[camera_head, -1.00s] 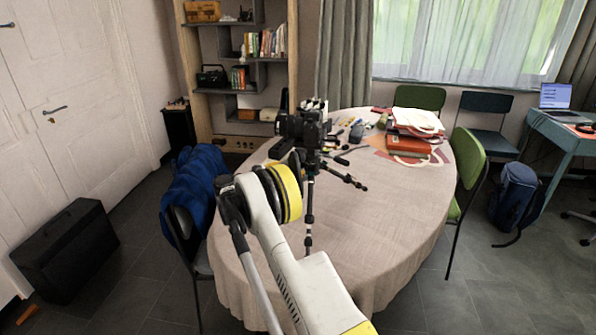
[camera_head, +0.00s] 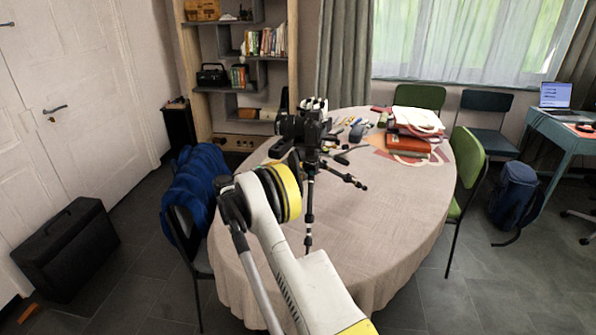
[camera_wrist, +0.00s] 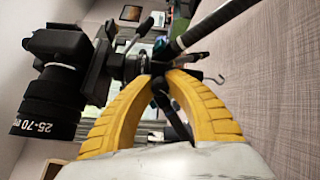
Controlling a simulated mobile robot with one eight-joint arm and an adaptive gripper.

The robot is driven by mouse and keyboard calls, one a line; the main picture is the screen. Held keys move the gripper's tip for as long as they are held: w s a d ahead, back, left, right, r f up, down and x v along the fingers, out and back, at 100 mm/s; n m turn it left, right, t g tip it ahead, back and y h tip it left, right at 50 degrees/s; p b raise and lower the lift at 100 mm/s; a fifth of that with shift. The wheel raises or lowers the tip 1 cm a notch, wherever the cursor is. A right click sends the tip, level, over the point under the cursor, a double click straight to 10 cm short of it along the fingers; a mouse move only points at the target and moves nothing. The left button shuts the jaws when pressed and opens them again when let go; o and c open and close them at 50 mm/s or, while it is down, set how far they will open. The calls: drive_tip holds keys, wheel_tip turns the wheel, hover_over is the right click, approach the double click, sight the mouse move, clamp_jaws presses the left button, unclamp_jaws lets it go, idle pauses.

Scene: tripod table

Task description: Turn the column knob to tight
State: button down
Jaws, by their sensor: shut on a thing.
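A black tripod (camera_head: 309,213) stands upright on the round table (camera_head: 390,215), with a camera (camera_head: 298,126) mounted on top. In the wrist view the picture is turned sideways, and the camera with its long lens (camera_wrist: 50,100) lies at the left. My gripper (camera_wrist: 157,70) has its two curved yellow fingers closed in at the tripod's column, just below the head. The fingertips are shut on a small dark part there, which looks like the column knob. The knob is mostly hidden between the fingertips, so its turn cannot be read. In the head view my arm hides the fingers.
Tripod legs (camera_head: 345,178) spread close to my gripper. Red books and papers (camera_head: 408,144) and several small tools lie at the table's back. A chair with a blue jacket (camera_head: 196,190) stands left, a green chair (camera_head: 468,160) right. The table's front right is clear.

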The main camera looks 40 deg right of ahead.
drive_tip(key=shift+m, duration=1.1)
drive_tip(key=c, duration=1.3)
unclamp_jaws()
drive_tip(key=v, duration=1.2)
